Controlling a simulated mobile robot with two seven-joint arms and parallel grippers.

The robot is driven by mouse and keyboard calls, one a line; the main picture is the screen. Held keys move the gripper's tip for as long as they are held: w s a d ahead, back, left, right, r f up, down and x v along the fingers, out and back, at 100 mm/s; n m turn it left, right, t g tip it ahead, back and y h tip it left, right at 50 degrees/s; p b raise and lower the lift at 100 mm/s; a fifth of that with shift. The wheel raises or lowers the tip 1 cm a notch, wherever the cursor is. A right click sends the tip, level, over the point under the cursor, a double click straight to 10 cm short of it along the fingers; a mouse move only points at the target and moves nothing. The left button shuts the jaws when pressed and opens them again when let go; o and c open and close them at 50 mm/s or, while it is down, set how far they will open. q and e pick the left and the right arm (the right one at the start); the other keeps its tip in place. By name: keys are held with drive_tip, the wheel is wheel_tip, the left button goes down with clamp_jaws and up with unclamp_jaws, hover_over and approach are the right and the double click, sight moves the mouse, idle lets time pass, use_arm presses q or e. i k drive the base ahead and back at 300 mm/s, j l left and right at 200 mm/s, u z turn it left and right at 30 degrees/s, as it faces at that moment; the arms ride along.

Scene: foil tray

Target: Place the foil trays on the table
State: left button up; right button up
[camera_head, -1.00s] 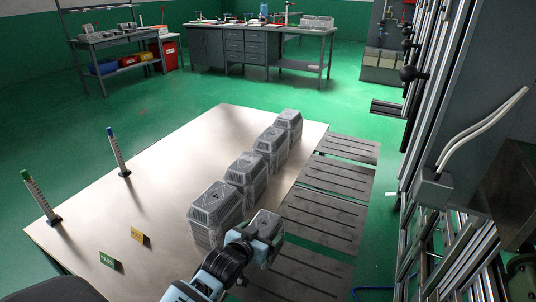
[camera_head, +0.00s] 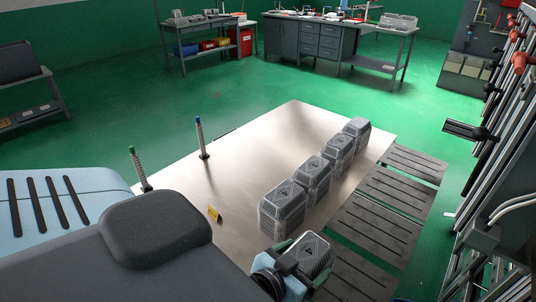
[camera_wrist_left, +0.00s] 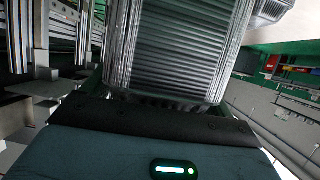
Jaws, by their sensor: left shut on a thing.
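My left gripper (camera_head: 290,268) is shut on a grey foil tray stack (camera_head: 309,254) with a clear-looking lid and dark label. It is at the table's near right edge; I cannot tell whether the stack touches the table. In the left wrist view the stack's ribbed silver side (camera_wrist_left: 178,45) fills the middle above the gripper body, hiding the fingertips. Several similar foil tray stacks (camera_head: 282,206) stand in a row on the pale table (camera_head: 235,165), running away toward its far right corner. My right gripper is not in view.
Slotted dark plates (camera_head: 372,236) lie along the table's right side. The table's centre and far left are clear. A metal frame rises at the right.

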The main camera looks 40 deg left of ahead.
sight(189, 193)
drive_tip(key=j+u, duration=0.15)
drive_tip(key=j, duration=3.65)
drive_tip(key=k, duration=0.1)
